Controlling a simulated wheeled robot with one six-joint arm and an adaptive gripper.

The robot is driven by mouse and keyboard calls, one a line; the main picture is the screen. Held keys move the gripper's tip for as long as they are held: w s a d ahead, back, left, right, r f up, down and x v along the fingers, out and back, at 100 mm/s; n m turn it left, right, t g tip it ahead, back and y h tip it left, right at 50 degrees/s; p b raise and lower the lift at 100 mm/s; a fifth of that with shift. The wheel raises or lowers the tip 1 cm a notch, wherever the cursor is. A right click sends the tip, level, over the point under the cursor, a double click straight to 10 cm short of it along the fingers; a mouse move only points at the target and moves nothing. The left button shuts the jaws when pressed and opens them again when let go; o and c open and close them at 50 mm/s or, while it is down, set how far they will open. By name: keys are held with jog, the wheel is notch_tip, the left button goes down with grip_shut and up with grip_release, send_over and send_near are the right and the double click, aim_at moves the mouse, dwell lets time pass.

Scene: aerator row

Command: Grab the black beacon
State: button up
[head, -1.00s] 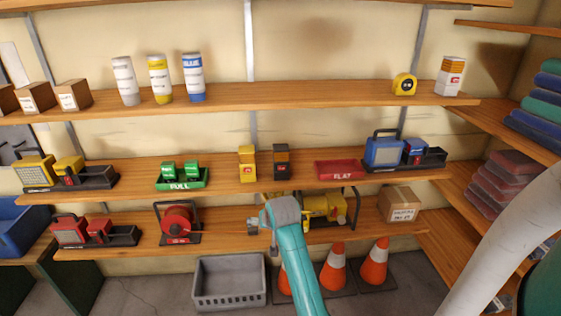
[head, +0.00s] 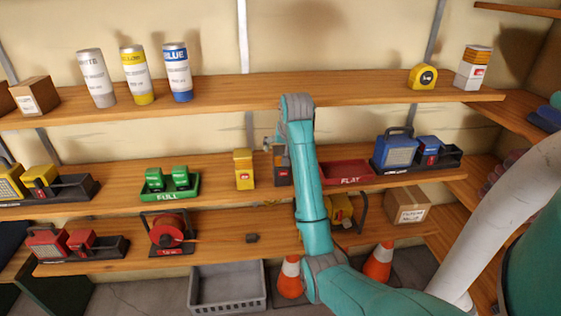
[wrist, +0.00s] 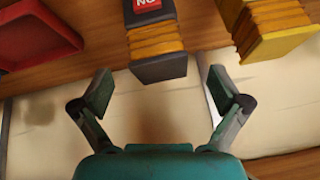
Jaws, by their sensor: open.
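The black beacon (head: 281,170) stands on the middle shelf, partly hidden by my arm in the head view. In the wrist view it is at the top centre (wrist: 158,69), with a dark end cap, orange ribs and a dark body with a red label. My gripper (wrist: 159,84) is open and empty. Its fingers are spread wide on either side of the beacon's line, with the end cap just past the fingertips and no visible contact. In the head view the gripper is mostly hidden behind my arm.
A yellow beacon (head: 244,170) stands close beside the black one, to its left in the head view. A red FLAT tray (head: 347,174) is to its right. A green FULL tray (head: 170,187) sits farther left. The upper shelf (head: 230,92) runs above.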

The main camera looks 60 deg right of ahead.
jog(key=x, duration=0.6)
jog(key=shift+d+f, duration=0.15)
jog(key=shift+f, duration=0.15)
jog(key=c, duration=1.7)
